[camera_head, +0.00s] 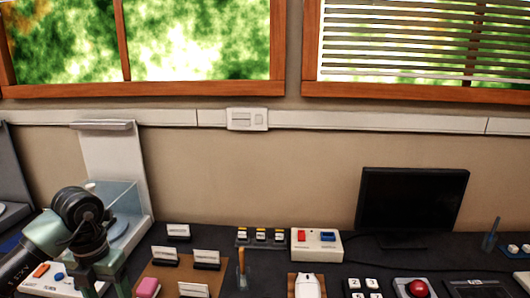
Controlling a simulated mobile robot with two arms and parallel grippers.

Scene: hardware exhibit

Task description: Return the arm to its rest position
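My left arm comes in from the lower left, with a dark round wrist joint. My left gripper (103,283) points down at the bottom edge of the view. Its greenish fingers look spread, but their tips are cut off by the frame, so whether it is open or holds anything does not show. It hangs over the left part of the dark table (205,280), between a white box with coloured buttons (45,281) and a pink block (147,287). My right gripper is not in view.
A white stand with a clear panel (115,165) rises behind the arm. Small label cards (207,256), a white box with red and blue switches (316,244), a white mouse (307,286), a black monitor (412,200) and a red button (417,288) crowd the table.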

